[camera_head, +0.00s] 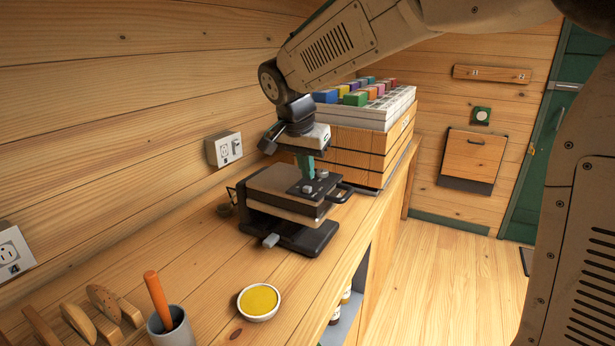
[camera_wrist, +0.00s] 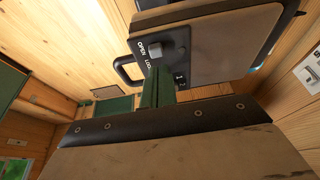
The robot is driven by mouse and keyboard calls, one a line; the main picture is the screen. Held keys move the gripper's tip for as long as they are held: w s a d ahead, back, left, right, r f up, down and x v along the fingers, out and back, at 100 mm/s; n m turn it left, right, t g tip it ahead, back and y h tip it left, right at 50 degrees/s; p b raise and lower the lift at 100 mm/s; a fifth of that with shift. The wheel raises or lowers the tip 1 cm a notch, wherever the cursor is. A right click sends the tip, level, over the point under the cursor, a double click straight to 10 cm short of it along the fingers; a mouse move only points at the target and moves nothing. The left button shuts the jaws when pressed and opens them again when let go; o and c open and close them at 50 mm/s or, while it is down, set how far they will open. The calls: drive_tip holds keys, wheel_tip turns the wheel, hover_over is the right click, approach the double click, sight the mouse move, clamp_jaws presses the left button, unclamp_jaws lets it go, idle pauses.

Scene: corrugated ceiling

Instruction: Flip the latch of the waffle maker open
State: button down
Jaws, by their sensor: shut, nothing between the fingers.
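The waffle maker (camera_head: 272,190) sits on the wooden counter with its lid down, brown and black. On its lid is a dark panel (camera_head: 315,186). In the wrist view the waffle maker (camera_wrist: 225,45) is at the top, with the words OPEN and LOCK beside a grey raised latch knob (camera_wrist: 182,40). Which word the knob stands at is not clear. My gripper (camera_head: 306,170) points down just over the panel, its green fingers together and empty. In the wrist view the gripper (camera_wrist: 157,84) is close to the lettered panel; contact cannot be told.
A black loop handle (camera_head: 341,193) juts from the waffle maker's right side. A wooden crate (camera_head: 350,150) with a white tray of coloured blocks stands behind. A yellow-filled bowl (camera_head: 259,301) and a grey cup (camera_head: 172,328) are on the near counter. Wall outlets (camera_head: 224,148) line the left.

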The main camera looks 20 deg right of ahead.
drive_tip(key=v, duration=0.7)
drive_tip(key=s+d+f+n+y, duration=0.1)
drive_tip(key=s+d+f+n, duration=0.1)
drive_tip(key=s, duration=0.8)
drive_tip(key=s+d+f+n, duration=0.3)
drive_tip(key=s+f+n, duration=0.1)
drive_tip(key=s, duration=0.7)
drive_tip(key=s+d+f+n+g+y, duration=0.1)
drive_tip(key=s+d+f+n, duration=0.2)
drive_tip(key=s, duration=0.8)
drive_tip(key=shift+f+y, duration=0.3)
drive_tip(key=shift+f, duration=0.45)
drive_tip(key=shift+w, duration=0.1)
